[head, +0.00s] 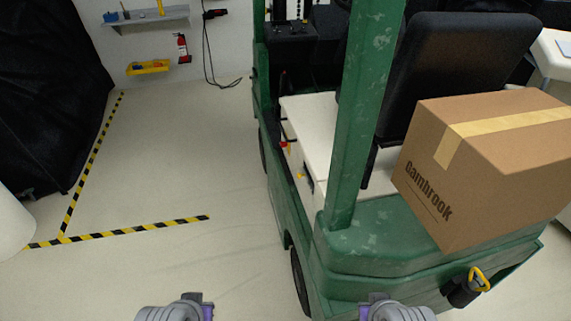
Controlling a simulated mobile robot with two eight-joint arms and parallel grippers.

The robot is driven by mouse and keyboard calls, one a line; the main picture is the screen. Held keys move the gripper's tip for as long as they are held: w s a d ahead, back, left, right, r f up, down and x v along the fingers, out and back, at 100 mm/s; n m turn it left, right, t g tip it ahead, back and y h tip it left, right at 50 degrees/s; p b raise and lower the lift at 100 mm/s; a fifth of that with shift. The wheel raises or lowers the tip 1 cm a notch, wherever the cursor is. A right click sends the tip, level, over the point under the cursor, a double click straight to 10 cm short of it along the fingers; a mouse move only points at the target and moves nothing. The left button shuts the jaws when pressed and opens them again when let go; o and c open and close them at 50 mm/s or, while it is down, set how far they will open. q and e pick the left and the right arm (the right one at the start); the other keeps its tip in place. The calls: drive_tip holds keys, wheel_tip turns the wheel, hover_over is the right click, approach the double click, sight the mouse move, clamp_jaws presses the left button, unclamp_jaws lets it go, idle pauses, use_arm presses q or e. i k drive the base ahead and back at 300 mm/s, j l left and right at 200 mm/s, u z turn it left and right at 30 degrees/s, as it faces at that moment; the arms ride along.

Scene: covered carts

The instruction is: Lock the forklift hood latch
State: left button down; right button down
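The green forklift (375,245) stands at the right of the head view, with a white hood (312,128) under its black seat (460,65). On the hood's left side is a small dark fitting (308,178) with a yellow bit beside it, possibly the hood latch; it is too small to tell its position. A red knob-like part (284,145) sits a little farther forward. My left gripper (205,304) shows at the bottom edge over the floor, left of the forklift. My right gripper (368,304) shows at the bottom edge by the forklift's rear. Both are mostly cut off; their fingers cannot be made out.
A cardboard box (480,165) rests on the forklift's rear. A black fitting with a yellow handle (480,279) is on the rear right. A green post (362,110) stands beside the hood. Open floor (190,170) with yellow-black tape lies to the left.

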sight(299, 175)
drive_tip(key=i+j+u, duration=0.1)
drive_tip(key=j, duration=0.25)
drive_tip(key=i+j+u, duration=0.1)
drive_tip(key=j, duration=0.25)
drive_tip(key=i+j, duration=0.1)
drive_tip(key=i, duration=0.2)
drive_tip(key=i+j+u, duration=0.1)
drive_tip(key=i+j, duration=0.05)
drive_tip(key=i, duration=0.1)
